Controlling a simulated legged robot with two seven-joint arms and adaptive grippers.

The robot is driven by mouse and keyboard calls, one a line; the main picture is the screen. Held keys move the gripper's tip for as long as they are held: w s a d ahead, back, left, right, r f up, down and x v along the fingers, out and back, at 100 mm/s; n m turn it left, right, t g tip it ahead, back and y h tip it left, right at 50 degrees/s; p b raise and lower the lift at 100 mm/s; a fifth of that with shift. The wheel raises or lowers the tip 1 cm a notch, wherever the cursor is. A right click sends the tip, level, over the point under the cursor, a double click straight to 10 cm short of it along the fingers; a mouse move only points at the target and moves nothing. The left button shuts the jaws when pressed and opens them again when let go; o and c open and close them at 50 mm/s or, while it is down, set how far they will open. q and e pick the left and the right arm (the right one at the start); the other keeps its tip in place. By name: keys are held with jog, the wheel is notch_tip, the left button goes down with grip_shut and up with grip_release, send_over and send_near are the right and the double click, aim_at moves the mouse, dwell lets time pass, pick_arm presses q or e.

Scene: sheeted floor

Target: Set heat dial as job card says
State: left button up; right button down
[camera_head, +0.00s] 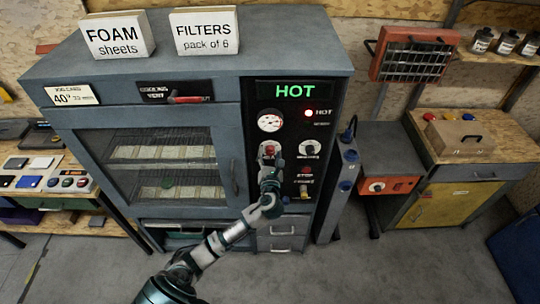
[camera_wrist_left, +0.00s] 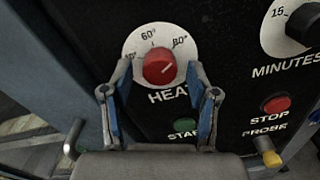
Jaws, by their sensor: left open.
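The red heat dial (camera_wrist_left: 159,66) sits on a white scale plate marked 60° at the top and 80° at the upper right. Its pale pointer line slants to the upper right, near the 80° side. My left gripper (camera_wrist_left: 160,84) is open, with one finger on each side of the dial; contact cannot be told. In the head view my left gripper (camera_head: 270,168) is at the black control panel and partly covers the dial. The job card (camera_head: 72,95) on the oven's upper left reads 40°; its minutes are too small to read surely. My right gripper is not in view.
The green display (camera_head: 295,91) reads HOT, and a red lamp (camera_head: 309,113) is lit. The minutes dial (camera_wrist_left: 296,28) is right of the heat dial. A green start button (camera_wrist_left: 185,125) and red stop button (camera_wrist_left: 275,103) sit below. A yellow-tipped probe (camera_wrist_left: 270,157) is at lower right.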

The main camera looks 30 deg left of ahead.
pick_arm(q)
grip_shut()
